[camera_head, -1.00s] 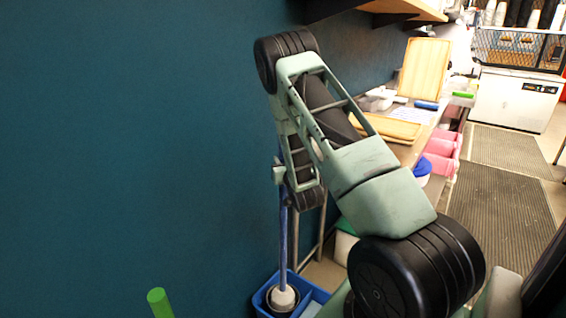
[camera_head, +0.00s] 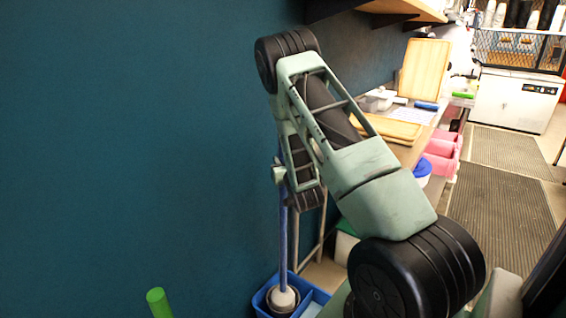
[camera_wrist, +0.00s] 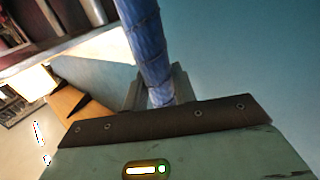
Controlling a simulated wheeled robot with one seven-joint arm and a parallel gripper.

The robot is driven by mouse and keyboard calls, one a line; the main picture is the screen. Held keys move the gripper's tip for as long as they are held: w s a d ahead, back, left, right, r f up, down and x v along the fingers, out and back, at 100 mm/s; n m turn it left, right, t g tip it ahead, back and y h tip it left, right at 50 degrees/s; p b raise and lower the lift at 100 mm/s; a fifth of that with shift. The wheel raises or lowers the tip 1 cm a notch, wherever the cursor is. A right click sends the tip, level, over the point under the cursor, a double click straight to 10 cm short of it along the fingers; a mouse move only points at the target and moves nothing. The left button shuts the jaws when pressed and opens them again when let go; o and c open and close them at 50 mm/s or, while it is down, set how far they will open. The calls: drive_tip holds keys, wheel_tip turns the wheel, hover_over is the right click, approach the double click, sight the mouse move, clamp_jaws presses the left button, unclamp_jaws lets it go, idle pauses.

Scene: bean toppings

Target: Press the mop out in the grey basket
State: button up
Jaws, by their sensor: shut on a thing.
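The mop's blue handle (camera_head: 283,238) stands nearly upright beside the dark teal wall in the head view. The mop's strands are hidden. My gripper (camera_head: 279,175) is high on the handle, partly hidden by my arm. In the wrist view the blue handle (camera_wrist: 147,45) passes between the fingers of my gripper (camera_wrist: 160,88), which is shut on it.
A green rod end (camera_head: 158,302) sticks up at the bottom left. A counter with wooden boards (camera_head: 385,128) runs along the wall at the right, with pink bins (camera_head: 443,150) beside it. Dark floor mats (camera_head: 503,215) lie in the open aisle.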

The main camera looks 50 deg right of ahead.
idle(0.3)
wheel_tip(320, 180, up, 7)
drive_tip(key=p, duration=0.4)
idle(0.4)
drive_tip(key=shift+r, duration=0.1)
idle(0.8)
